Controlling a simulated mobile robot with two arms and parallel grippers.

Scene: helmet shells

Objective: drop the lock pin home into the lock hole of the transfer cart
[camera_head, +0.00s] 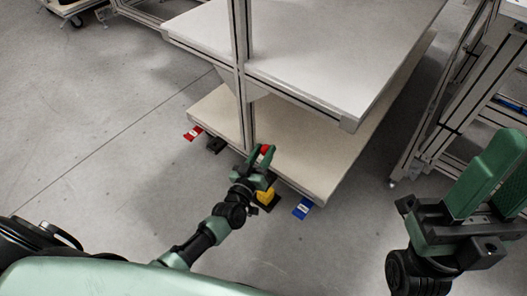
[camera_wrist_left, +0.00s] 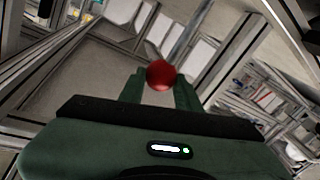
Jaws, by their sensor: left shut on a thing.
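The lock pin's red ball knob (camera_head: 265,149) shows at the tips of my left gripper (camera_head: 262,158), low at the cart's near corner. In the left wrist view the red knob (camera_wrist_left: 161,75) sits between the two green fingers of my left gripper (camera_wrist_left: 160,88), which is shut on the pin. The pin's shaft and the lock hole are hidden. A yellow block on a dark base (camera_head: 267,196) stands just below the gripper, beside the lower deck of the transfer cart (camera_head: 310,165). My right gripper (camera_head: 485,185) is raised at the right, open and empty.
Pedals stick out under the cart: a red one (camera_head: 193,133), a black one (camera_head: 215,145) and a blue one (camera_head: 303,207). A metal frame rack (camera_head: 450,110) stands at the right.

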